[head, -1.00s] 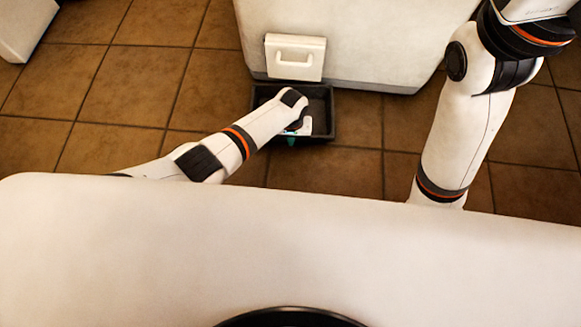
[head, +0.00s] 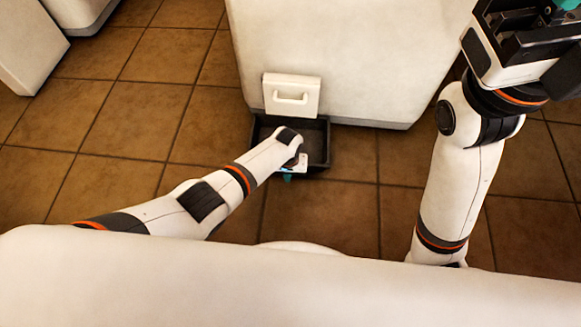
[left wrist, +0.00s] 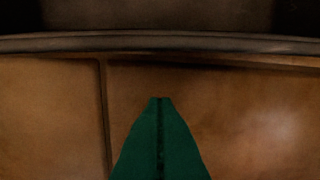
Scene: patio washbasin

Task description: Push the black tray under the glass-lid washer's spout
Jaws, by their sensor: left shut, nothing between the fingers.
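The black tray (head: 319,150) lies on the tiled floor against the foot of the white washer (head: 340,55), below its small panel with a handle (head: 292,95). The washer's top and any glass lid are out of view, and I cannot make out a spout. My left gripper (head: 287,177) is at the tray's near edge, partly hidden by my wrist. In the left wrist view its green fingers (left wrist: 160,100) are shut and empty, pointing at the tray's dark rim (left wrist: 200,42); I cannot tell whether they touch. My right gripper (head: 567,5) is high at the top right, fingertips mostly cut off.
Another white cabinet or appliance (head: 25,45) stands at the upper left. Bare brown tiles (head: 120,115) lie left of the tray, and more open floor (head: 350,195) lies right of it. My own white body fills the bottom of the head view.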

